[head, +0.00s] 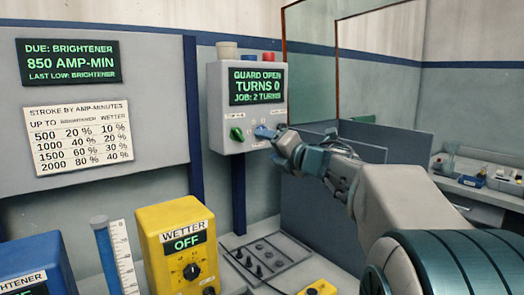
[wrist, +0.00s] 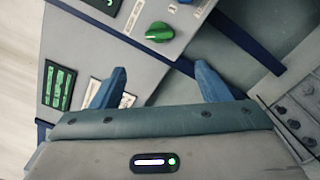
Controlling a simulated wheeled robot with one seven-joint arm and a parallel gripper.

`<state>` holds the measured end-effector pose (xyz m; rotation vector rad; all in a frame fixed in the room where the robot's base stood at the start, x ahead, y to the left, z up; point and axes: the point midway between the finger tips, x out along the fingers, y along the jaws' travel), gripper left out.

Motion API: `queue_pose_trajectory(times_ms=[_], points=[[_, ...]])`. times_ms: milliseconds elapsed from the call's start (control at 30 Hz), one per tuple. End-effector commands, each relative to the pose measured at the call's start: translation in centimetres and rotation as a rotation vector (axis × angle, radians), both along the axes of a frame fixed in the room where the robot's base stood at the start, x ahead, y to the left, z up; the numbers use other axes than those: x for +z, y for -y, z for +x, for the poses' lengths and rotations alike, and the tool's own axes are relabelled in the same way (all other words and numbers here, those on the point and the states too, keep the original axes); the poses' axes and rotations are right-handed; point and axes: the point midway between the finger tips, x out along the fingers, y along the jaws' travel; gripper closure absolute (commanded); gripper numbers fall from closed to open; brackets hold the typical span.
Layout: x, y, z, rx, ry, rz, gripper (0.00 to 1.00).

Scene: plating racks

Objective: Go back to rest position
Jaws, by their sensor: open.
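My gripper (head: 268,132) is in front of the lower right part of the grey control box (head: 221,92) in the head view. In the wrist view its two blue fingers (wrist: 158,88) are spread apart with nothing between them. The box's screen (head: 257,86) reads "GUARD OPEN, TURNS 0, JOB: 2 TURNS". A green knob (head: 237,134) sits at the lower left of the box. The green knob also shows in the wrist view (wrist: 160,32), beyond the fingertips and apart from them. My forearm reaches in from the right in the head view.
A yellow wetter unit (head: 178,245) reading "OFF" stands at the front, beside a blue brightener unit (head: 38,262) and a clear blue-filled cylinder (head: 108,262). A grey switch panel (head: 262,262) lies below the box. Glass panels (head: 365,65) stand behind my arm.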

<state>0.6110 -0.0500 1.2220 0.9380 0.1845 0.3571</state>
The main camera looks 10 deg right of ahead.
Motion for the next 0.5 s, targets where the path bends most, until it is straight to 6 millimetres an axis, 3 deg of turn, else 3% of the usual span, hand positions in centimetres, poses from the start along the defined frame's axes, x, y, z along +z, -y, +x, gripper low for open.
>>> queue_pose_trajectory(times_ms=[167, 267, 367, 500], points=[[0.9, 0.6, -0.5, -0.108, -0.044, 0.152, 0.31], [0.9, 1.5, -1.3, -0.236, -0.11, 0.341, 0.31], [-0.2, 2.6, -2.8, -0.384, -0.197, 0.56, 0.31], [-3.3, 3.5, -6.0, -0.592, -0.338, 0.857, 0.31]])
